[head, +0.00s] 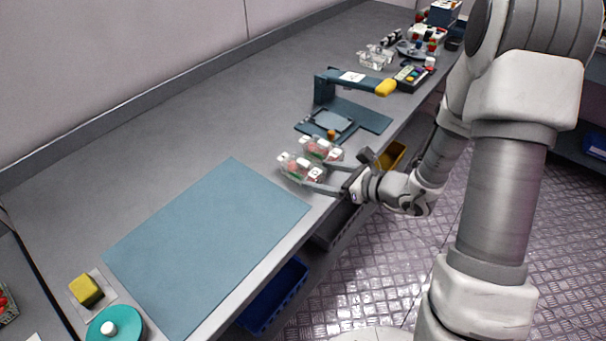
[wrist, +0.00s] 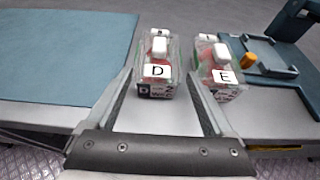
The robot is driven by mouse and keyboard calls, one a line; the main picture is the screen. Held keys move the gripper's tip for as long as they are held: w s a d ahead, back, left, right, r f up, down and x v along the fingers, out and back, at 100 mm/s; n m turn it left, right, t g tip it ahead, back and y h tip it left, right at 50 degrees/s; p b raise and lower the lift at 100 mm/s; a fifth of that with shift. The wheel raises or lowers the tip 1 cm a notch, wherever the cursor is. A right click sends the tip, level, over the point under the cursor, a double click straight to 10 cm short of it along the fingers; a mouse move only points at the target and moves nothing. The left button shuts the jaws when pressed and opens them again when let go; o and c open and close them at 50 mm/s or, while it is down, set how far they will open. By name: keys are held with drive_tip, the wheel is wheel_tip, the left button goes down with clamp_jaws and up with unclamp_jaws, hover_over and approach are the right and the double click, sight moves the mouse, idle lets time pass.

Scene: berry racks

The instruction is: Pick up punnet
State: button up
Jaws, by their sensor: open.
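Two clear lidded punnets with red contents stand side by side on the grey bench. The punnet labelled D (wrist: 157,71) is straight ahead of my gripper (wrist: 162,90) in the wrist view, and in the head view it is the nearer one (head: 296,167). The punnet labelled E (wrist: 222,76) is to its right, outside my right finger; it also shows in the head view (head: 323,148). My gripper (head: 322,178) is open and low over the bench edge. Its fingertips reach either side of punnet D; whether they touch it I cannot tell.
A blue-grey mat (head: 205,245) lies left of the punnets. A dark stand with a yellow-tipped arm (head: 355,80) and a scale-like plate (head: 330,122) stand beyond. A yellow block (head: 86,290) and teal disc (head: 115,326) are at the near end. Blue bins (head: 272,297) sit below the bench.

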sight(310, 172)
drive_tip(key=shift+x, duration=2.95)
drive_tip(key=shift+s+a+r, duration=0.1)
drive_tip(key=shift+a+r, duration=0.05)
drive_tip(key=shift+r, duration=0.05)
drive_tip(key=c, duration=1.1)
drive_tip(key=shift+c, duration=0.5)
drive_tip(key=shift+r, duration=0.1)
